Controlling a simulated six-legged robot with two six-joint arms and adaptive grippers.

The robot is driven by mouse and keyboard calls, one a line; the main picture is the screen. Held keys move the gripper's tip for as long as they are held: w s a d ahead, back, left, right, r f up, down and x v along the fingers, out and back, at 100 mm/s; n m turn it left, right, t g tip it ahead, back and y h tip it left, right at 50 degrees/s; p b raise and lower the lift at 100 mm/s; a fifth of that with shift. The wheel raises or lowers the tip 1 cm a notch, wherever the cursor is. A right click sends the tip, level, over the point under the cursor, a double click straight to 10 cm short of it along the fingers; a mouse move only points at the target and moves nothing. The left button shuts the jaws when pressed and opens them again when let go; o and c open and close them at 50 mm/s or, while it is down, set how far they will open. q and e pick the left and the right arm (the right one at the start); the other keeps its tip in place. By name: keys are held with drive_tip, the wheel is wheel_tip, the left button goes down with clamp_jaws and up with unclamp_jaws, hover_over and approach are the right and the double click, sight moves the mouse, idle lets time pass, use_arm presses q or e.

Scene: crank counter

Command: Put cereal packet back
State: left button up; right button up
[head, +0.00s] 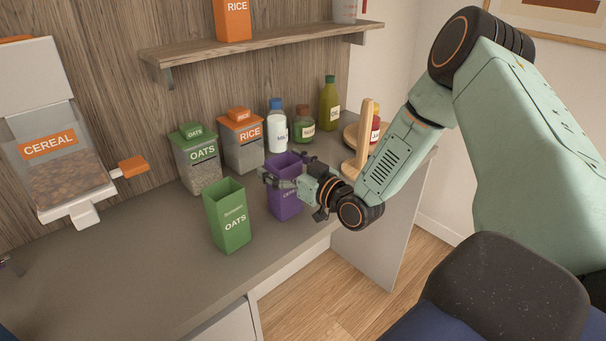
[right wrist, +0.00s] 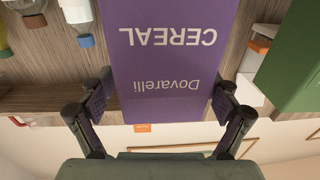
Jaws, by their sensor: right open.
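The purple cereal packet (head: 285,203) stands upright on the counter, right of the green oats packet (head: 230,222). My right gripper (head: 276,180) is at the cereal packet's upper part, partly covering its front. In the right wrist view, the packet (right wrist: 165,60) appears upside down, with its "Dovarelli CEREAL" face showing. My open right fingers (right wrist: 162,103) lie on either side of it; I cannot tell if they touch it. A small dark part at the head view's left edge may be my left gripper (head: 8,263); its jaws are not clear.
The cereal dispenser (head: 60,175) is at left. Oats (head: 198,160) and rice (head: 242,142) containers stand at the back, beside a milk bottle (head: 277,130). An upright wooden post (head: 363,140) is close behind my right forearm. The counter's left front (head: 120,270) is clear.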

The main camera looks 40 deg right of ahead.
drive_tip(key=s+d+p, duration=0.1)
drive_tip(key=s+p, duration=0.3)
drive_tip(key=s, duration=0.6)
drive_tip(key=shift+d, duration=0.2)
drive_tip(key=shift+s, duration=0.15)
drive_tip(key=shift+c, duration=0.3)
idle(0.8)
